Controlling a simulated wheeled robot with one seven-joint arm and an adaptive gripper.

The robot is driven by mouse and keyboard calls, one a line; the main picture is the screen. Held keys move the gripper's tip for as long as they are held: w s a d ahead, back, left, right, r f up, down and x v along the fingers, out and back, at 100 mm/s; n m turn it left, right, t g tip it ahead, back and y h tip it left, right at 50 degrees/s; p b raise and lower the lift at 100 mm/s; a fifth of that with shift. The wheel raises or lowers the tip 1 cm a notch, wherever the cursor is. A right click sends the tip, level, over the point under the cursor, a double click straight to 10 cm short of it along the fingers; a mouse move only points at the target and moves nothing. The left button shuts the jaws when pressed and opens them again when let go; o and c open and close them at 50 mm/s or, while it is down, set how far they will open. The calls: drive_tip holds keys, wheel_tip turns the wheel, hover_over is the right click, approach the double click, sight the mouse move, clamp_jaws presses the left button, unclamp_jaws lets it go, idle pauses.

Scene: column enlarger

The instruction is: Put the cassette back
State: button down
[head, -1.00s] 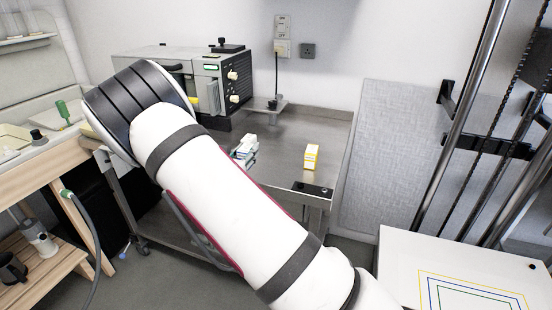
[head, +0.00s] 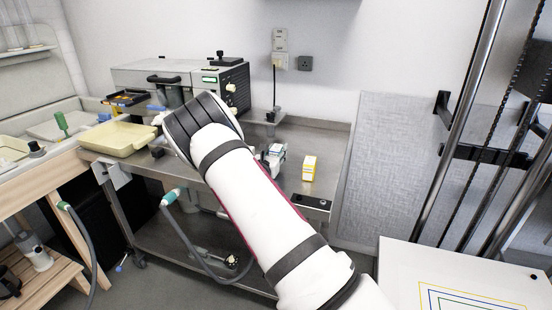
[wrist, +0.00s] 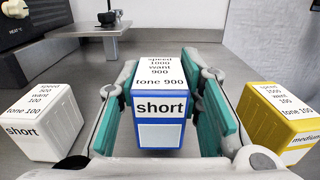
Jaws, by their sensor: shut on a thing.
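A blue-edged white cassette (wrist: 160,106) stands in the middle of the wrist view. It is marked "short" on the front and "speed 1000, want 900, tone 900" on top. My gripper (wrist: 166,90) has its two teal finger pads along the cassette's left and right sides and is shut on it. A white cassette (wrist: 38,118) marked "short" stands to the left, outside the fingers. A yellow cassette (wrist: 278,112) marked "medium" stands to the right, also outside.
The steel table (head: 325,150) carries a grey machine (head: 180,75) with knobs at the back left. A small metal stand (wrist: 108,31) is behind the cassettes. A cream tray (head: 118,139) lies to the left. A white board (head: 405,265) and metal columns are at right.

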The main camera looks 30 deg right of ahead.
drive_tip(key=shift+a+f, duration=0.15)
drive_tip(key=shift+f, duration=1.15)
drive_tip(key=shift+f, duration=0.15)
drive_tip(key=c, duration=1.1)
unclamp_jaws()
